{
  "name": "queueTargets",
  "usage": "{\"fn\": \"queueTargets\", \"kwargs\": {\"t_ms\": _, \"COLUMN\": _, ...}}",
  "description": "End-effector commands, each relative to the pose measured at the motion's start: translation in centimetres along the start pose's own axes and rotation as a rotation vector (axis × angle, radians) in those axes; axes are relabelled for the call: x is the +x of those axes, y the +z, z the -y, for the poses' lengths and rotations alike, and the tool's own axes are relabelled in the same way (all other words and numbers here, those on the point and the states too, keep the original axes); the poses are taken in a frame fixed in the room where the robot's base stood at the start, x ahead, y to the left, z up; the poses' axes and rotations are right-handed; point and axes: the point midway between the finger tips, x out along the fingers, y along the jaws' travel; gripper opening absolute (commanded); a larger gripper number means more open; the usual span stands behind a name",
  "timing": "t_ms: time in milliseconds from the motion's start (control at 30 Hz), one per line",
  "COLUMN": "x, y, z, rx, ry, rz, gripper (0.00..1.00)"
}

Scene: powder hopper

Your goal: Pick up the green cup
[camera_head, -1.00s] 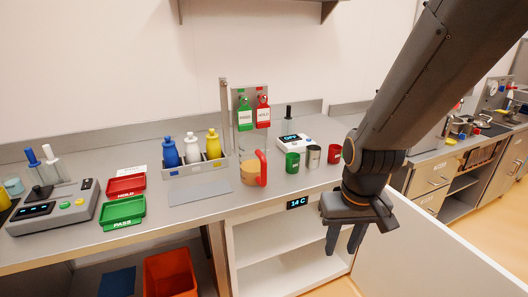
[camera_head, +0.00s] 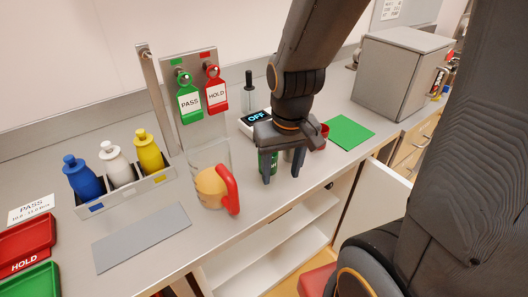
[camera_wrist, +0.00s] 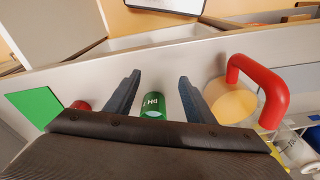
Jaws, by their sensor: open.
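The green cup (camera_head: 274,160) stands upright on the counter and is partly hidden behind a finger of my gripper in the head view. In the wrist view the green cup (camera_wrist: 153,108) shows between the two fingers, with pale lettering on its side. My gripper (camera_head: 282,179) points down at the cup, and its fingers are apart. The wrist view shows the open fingers (camera_wrist: 160,78) on either side of the cup with gaps; I see no clear contact.
A red cup (camera_head: 323,137) stands just right of my gripper, near a green mat (camera_head: 347,132). Left of it is a clear hopper with orange powder and a red handle (camera_head: 229,190). A device reading OFF (camera_head: 256,121) stands behind. The counter's front edge is close.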

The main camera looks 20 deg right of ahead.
Motion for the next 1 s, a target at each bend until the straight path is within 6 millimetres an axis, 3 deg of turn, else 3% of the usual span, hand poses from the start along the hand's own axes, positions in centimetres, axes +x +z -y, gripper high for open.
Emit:
{"fn": "queueTargets", "kwargs": {"t_ms": 167, "x": -0.3, "y": -1.1, "z": 0.0, "rx": 0.159, "ry": 0.001, "rz": 0.012, "gripper": 0.65}}
{"fn": "queueTargets", "kwargs": {"t_ms": 700, "x": -2.1, "y": -7.6, "z": -0.1, "rx": 1.2, "ry": 0.06, "rz": 0.083, "gripper": 0.65}}
{"fn": "queueTargets", "kwargs": {"t_ms": 1000, "x": -2.6, "y": -9.3, "z": -0.1, "rx": 1.512, "ry": 0.095, "rz": 0.095, "gripper": 0.65}}
